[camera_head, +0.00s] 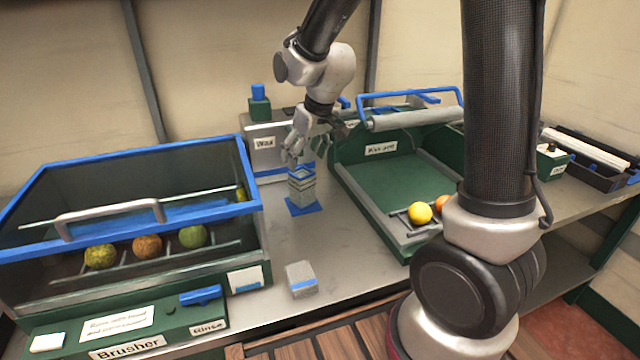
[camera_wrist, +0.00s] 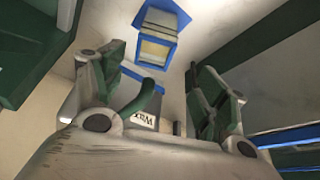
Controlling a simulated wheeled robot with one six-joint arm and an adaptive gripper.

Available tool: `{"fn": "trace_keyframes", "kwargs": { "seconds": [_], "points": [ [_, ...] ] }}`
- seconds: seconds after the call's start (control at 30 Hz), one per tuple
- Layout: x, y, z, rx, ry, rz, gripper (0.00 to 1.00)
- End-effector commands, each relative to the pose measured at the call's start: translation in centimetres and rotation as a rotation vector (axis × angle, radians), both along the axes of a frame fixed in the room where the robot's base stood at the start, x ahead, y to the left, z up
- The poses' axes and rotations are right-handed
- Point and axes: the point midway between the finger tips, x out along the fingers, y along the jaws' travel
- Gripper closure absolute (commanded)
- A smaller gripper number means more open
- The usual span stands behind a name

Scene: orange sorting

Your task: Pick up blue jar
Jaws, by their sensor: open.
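The blue jar (camera_head: 302,187) is a small squarish grey container with blue trim, standing upright on a blue square mat (camera_head: 304,207) on the bench. In the wrist view the jar (camera_wrist: 157,47) shows its blue rim and pale yellowish inside, beyond the fingertips. My gripper (camera_head: 307,153) is just above the jar, pointing down. Its two fingers are spread apart and empty in the wrist view (camera_wrist: 163,80). I cannot tell whether a finger touches the jar's top.
A green and blue brusher box (camera_head: 135,263) with several fruits is at left. A grey block with a blue stripe (camera_head: 301,279) is near the front. A Wax box (camera_head: 265,152) stands behind. A green tray (camera_head: 400,180) with oranges is at right.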

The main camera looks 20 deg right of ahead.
Motion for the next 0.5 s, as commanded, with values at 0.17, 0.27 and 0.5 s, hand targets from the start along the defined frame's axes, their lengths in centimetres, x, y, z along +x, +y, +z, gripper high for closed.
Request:
{"fn": "trace_keyframes", "kwargs": {
  "seconds": [0.17,0.27,0.5],
  "points": [
    [0.8,0.2,-0.7,0.000,-0.026,0.013,0.27],
    [1.2,0.3,-1.8,-0.001,-0.025,0.014,0.27],
    [2.0,-0.2,-5.3,-0.002,-0.022,0.011,0.27]
  ]
}}
